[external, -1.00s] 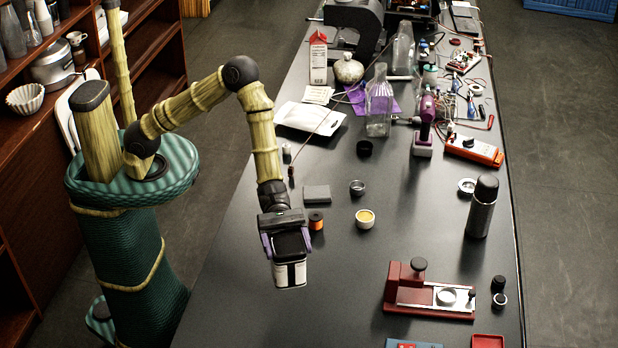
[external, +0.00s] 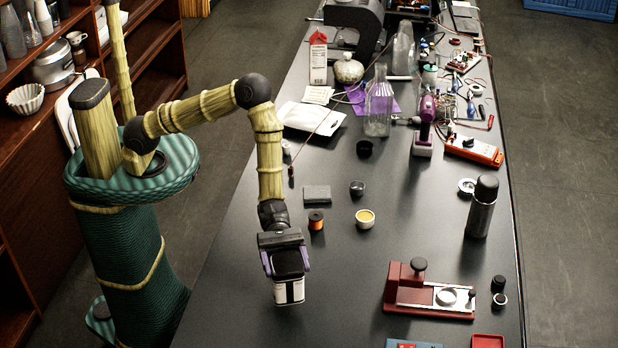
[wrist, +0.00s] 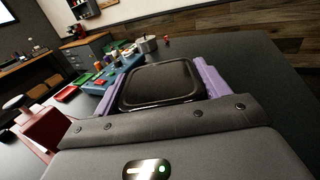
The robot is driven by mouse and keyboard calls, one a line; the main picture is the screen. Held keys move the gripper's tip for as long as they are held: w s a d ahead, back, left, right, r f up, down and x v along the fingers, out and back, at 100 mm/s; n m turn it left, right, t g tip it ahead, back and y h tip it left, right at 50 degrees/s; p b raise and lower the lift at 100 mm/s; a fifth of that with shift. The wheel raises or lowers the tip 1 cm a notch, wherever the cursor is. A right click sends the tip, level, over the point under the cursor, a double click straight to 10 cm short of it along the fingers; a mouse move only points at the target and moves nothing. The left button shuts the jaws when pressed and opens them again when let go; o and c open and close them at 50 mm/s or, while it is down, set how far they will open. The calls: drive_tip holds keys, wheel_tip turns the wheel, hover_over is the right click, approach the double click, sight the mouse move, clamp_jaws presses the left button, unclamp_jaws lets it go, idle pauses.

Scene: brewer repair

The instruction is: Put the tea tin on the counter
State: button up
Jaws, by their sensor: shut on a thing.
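The tea tin (external: 289,291) is a small box with a dark lid and a white and black label. My gripper (external: 286,264) is shut on it, with a purple finger on each side, near the front left part of the dark counter (external: 330,270). The tin is upright; I cannot tell whether its bottom touches the counter. In the wrist view the tin's dark square lid (wrist: 161,83) sits between the purple fingers.
A red press-like device (external: 425,290) stands to the right, with a dark cylinder (external: 482,207) behind it. An orange spool (external: 316,220), a grey block (external: 317,194) and a cup with yellow contents (external: 365,218) lie behind my gripper. The counter around the tin is clear.

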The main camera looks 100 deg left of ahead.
sight(289, 288)
drive_tip(key=shift+f+p, duration=0.5)
drive_tip(key=shift+f, duration=1.55)
drive_tip(key=shift+f, duration=0.15)
drive_tip(key=o, duration=1.1)
